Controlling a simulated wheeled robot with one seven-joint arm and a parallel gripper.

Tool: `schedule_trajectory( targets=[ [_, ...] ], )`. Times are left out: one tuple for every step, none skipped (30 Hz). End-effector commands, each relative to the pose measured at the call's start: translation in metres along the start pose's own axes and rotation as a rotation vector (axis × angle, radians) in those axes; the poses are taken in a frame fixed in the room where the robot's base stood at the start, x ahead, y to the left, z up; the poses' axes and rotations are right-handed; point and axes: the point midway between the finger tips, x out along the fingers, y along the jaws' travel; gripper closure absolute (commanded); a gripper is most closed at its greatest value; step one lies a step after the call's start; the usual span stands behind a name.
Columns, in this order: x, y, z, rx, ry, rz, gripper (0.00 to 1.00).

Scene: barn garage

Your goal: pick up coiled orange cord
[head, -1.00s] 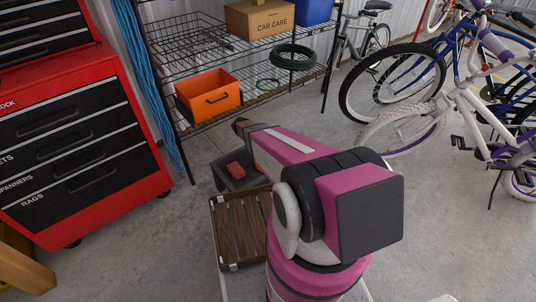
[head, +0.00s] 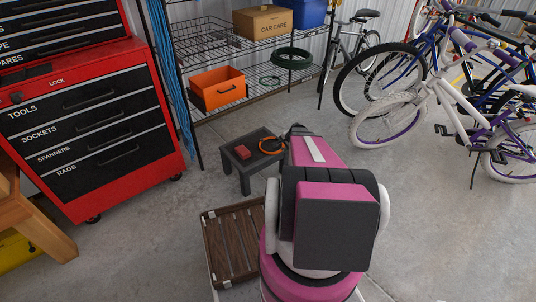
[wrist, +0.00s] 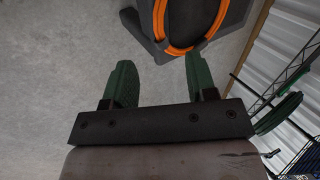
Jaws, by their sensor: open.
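The coiled orange cord (head: 271,146) lies on the right part of a small dark grey stool (head: 243,173), close to the end of my arm. In the wrist view the cord (wrist: 160,22) shows as an orange loop at the top, on the dark stool top (wrist: 147,42), cut off by the frame edge. My gripper (wrist: 162,57) is open and empty, with its two green fingers apart. The right fingertip appears near the loop's lower edge in the picture; I cannot tell the gap. In the head view my arm hides most of the gripper.
A red block (head: 238,152) sits on the stool left of the cord. A slatted wooden crate (head: 231,245) is nearer to me. A wire shelf with an orange bin (head: 218,88) stands behind, a red tool cabinet (head: 95,125) left, bicycles (head: 440,110) right.

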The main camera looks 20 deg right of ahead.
Motion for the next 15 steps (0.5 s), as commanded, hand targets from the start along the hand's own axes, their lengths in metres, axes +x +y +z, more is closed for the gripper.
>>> schedule_trajectory(
  targets=[
    [-0.004,0.002,-0.009,0.056,0.016,-0.023,0.48],
    [-0.005,0.002,-0.012,0.081,0.022,-0.033,0.48],
    [-0.006,0.002,-0.015,0.104,0.029,-0.043,0.48],
    [-0.006,0.002,-0.016,0.117,0.031,-0.048,0.48],
    [-0.005,0.002,-0.017,0.125,0.033,-0.051,0.48],
    [-0.003,0.001,-0.018,0.129,0.034,-0.053,0.48],
    [0.0,0.001,-0.018,0.13,0.033,-0.053,0.48],
    [0.003,0.001,-0.018,0.129,0.033,-0.052,0.48],
    [0.008,0.0,-0.018,0.128,0.032,-0.052,0.48],
    [0.012,0.0,-0.019,0.127,0.032,-0.051,0.48],
    [0.017,0.0,-0.019,0.127,0.032,-0.051,0.48],
    [0.023,0.0,-0.019,0.126,0.032,-0.051,0.48],
    [0.028,0.0,-0.019,0.126,0.032,-0.051,0.48],
    [0.033,-0.001,-0.02,0.126,0.032,-0.051,0.48],
    [0.039,-0.001,-0.019,0.125,0.032,-0.05,0.48]
  ],
)
